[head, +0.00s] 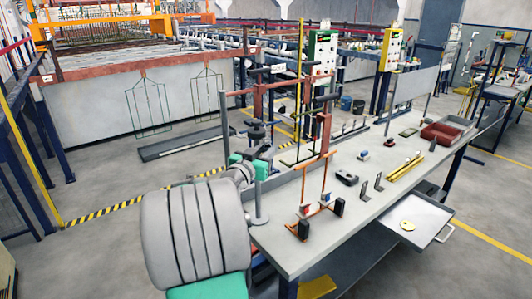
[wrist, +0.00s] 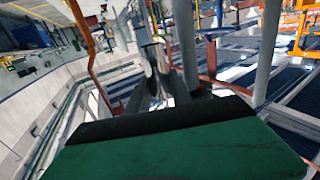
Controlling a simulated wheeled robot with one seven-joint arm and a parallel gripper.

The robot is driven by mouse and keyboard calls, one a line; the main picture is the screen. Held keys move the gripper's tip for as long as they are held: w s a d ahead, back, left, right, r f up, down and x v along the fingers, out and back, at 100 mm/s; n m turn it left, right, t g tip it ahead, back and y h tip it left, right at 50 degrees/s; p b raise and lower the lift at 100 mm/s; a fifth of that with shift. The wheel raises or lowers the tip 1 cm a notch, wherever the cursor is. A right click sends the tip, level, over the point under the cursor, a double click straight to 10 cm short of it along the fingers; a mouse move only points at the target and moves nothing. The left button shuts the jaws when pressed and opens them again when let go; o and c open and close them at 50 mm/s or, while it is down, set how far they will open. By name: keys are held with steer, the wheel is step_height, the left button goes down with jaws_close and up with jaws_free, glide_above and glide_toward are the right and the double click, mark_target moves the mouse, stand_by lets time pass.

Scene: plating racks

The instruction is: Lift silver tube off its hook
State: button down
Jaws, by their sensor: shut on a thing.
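My gripper (head: 257,129) is at the left end of the workbench, level with the upright frame, with its dark fingers close together. In the wrist view, a shiny silver tube (wrist: 153,65) stands up just beyond the black edge of my gripper, in line with its middle. My gripper is shut on it. In the head view I cannot make out the tube apart from the gripper. I cannot tell whether the tube touches its hook.
A grey post (head: 225,115) and copper-coloured uprights (head: 325,132) stand close around my gripper. The workbench (head: 375,190) holds an orange stand (head: 315,205), yellow bars (head: 405,166) and a red tray (head: 450,132).

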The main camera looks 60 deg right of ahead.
steer(key=shift+s+r, duration=0.1)
steer(key=shift+s, duration=0.05)
steer(key=shift+s+a+r, duration=0.25)
steer(key=shift+s+r, duration=0.05)
steer(key=shift+s, duration=0.05)
stand_by(0.4)
steer(key=shift+s+b, duration=0.1)
steer(key=shift+b, duration=0.2)
steer(key=shift+s+a+b, duration=0.3)
steer(key=shift+s+a, duration=0.1)
steer(key=shift+s, duration=0.35)
steer(key=s+a, duration=0.3)
steer(key=s, duration=0.3)
steer(key=shift+r+b, duration=0.35)
steer(key=shift+s+a, duration=0.1)
